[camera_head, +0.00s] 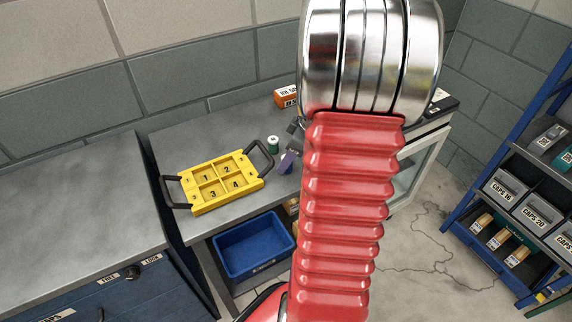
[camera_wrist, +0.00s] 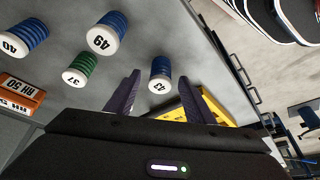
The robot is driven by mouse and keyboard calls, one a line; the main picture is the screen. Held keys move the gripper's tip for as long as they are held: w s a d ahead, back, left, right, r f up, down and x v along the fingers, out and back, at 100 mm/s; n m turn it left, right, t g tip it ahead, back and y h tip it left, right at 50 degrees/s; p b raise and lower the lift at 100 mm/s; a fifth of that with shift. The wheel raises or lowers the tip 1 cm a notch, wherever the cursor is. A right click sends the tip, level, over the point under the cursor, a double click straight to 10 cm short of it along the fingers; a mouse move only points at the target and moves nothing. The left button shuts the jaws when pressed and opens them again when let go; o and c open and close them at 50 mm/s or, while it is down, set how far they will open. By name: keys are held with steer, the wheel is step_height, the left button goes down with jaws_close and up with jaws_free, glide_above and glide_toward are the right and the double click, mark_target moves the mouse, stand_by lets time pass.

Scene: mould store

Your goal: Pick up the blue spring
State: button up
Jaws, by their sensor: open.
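In the wrist view three blue springs with white numbered ends stand on the grey bench: one marked 43 (camera_wrist: 161,67), one marked 49 (camera_wrist: 113,25) and one marked 40 (camera_wrist: 31,33). A green spring marked 37 (camera_wrist: 83,65) stands near them; it also shows in the head view (camera_head: 272,145). My gripper (camera_wrist: 159,76) is open, and its two dark purple fingers appear on either side of the 43 spring. I cannot tell whether they touch it. In the head view one purple finger (camera_head: 287,161) shows beside my arm; my arm hides the blue springs.
A yellow tray (camera_head: 211,204) with black handles and numbered compartments lies left of my gripper. An orange box (camera_head: 286,97) stands at the bench's back. A blue bin (camera_head: 254,246) sits below. A blue-framed shelf rack (camera_head: 506,150) stands at right. The left counter (camera_head: 70,220) is clear.

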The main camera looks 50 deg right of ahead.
steer(key=shift+w+a+f, duration=0.1)
steer(key=shift+w+f, duration=0.1)
steer(key=shift+f, duration=0.35)
steer(key=c, duration=1.2)
steer(key=shift+r, duration=0.1)
step_height(320, 180, up, 10)
steer(key=shift+f, duration=0.1)
stand_by(0.7)
steer(key=shift+r, duration=0.55)
